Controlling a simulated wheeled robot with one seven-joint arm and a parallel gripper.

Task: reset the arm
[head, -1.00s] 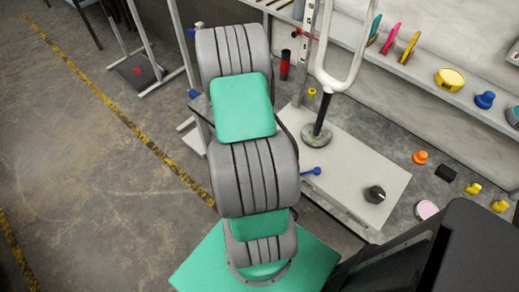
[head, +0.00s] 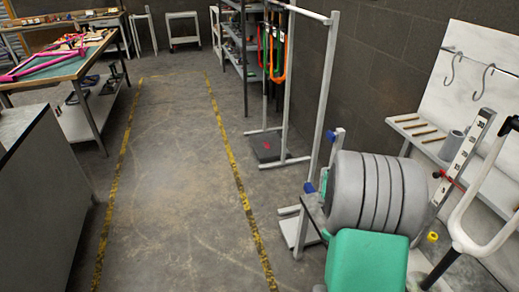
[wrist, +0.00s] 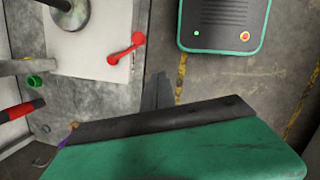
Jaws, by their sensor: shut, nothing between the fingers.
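My gripper (wrist: 157,88) shows in the wrist view as a small dark pair of fingers held together, with nothing between them. It juts out past the black edge of my green wrist housing, over the grey concrete floor. In the head view my arm, with grey ribbed joints and a green link, fills the lower right, and the gripper is out of that picture. In the wrist view a red handle with round ends (wrist: 126,48) lies to the left of the fingers, apart from them, by a pale panel (wrist: 88,50).
A grey upright frame (head: 325,90) stands beside my arm, near a white curved tube (head: 490,215) at the right. A wall shelf (head: 425,130) is behind. Yellow-marked floor (head: 180,170) is clear between a grey cabinet (head: 45,200) and the frame. A workbench (head: 75,65) stands back left.

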